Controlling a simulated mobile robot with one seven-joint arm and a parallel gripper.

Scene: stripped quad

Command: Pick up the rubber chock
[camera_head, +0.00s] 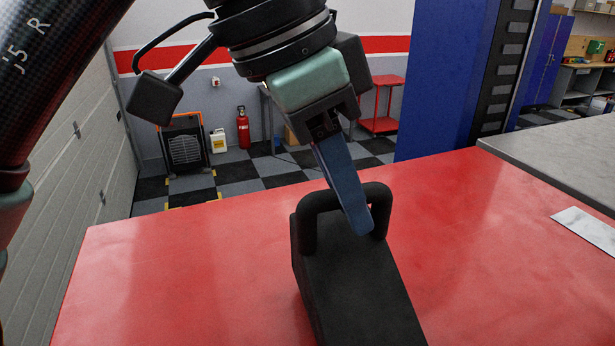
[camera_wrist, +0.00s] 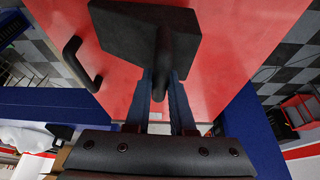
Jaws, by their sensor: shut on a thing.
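The rubber chock (camera_head: 357,290) is a black block with a looped handle on top. It is in the lower middle of the head view, over the red tabletop (camera_head: 180,270). My gripper (camera_head: 357,225) comes down from above with its blue fingers at the handle, shut on it. In the wrist view the chock (camera_wrist: 130,32) is at the top, and its handle lies between the two fingers of my gripper (camera_wrist: 164,85). The lower end of the chock is cut off in the head view. I cannot tell whether it touches the tabletop.
A white sheet (camera_head: 588,230) lies at the right of the red top. A grey worktop (camera_head: 560,155) adjoins at the right, with a blue cabinet (camera_head: 440,80) behind. A black curved handle (camera_wrist: 78,62) shows in the wrist view. The red top left of the chock is clear.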

